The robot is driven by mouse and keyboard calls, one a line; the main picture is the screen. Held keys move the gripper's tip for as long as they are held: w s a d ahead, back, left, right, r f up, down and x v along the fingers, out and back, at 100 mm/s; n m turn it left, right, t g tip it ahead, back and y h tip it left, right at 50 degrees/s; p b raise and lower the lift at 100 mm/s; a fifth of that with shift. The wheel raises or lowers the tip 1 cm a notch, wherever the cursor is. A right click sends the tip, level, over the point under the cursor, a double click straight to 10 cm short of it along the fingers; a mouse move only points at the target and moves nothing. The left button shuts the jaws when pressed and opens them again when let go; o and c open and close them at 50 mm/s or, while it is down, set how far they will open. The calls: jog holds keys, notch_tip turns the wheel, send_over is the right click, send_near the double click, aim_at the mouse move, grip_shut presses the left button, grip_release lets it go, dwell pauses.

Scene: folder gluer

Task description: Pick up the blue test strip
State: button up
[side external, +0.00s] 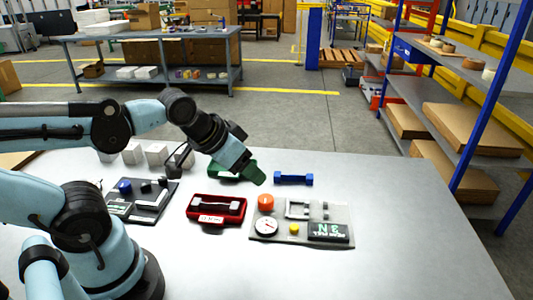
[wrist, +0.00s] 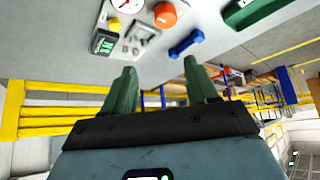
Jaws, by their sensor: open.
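The blue test strip (side external: 293,178), a short bar with thicker block ends, lies on the grey table behind the control panel. It also shows in the wrist view (wrist: 187,43), beyond my fingertips and nearer the right finger. My gripper (side external: 257,178) has green fingers and hangs above the table, left of the strip in the side view. In the wrist view my gripper (wrist: 160,67) is open, its fingers apart with nothing between them.
A panel (side external: 265,240) with an orange knob, dial and display lies in front of the strip. A red tray (side external: 237,216) holds a grey bar. A green tray (side external: 218,175) is partly behind my gripper. The right side of the table is clear.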

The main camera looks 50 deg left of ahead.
jog(key=w+r+m+g, duration=0.2)
jog(key=w+r, duration=0.2)
jog(key=w, duration=0.2)
jog(key=m+g, duration=0.5)
jog(key=m, duration=0.2)
send_over(311, 176)
notch_tip(311, 176, down, 6)
jog(key=f, duration=0.5)
jog(key=shift+w+d+f, duration=0.1)
jog(key=shift+w+f, duration=0.15)
jog(key=shift+w, duration=0.15)
jog(key=shift+s+f, duration=0.15)
jog(key=shift+f, duration=1.35)
jog(key=shift+s+f, duration=0.15)
jog(key=shift+f, duration=1.35)
grip_shut()
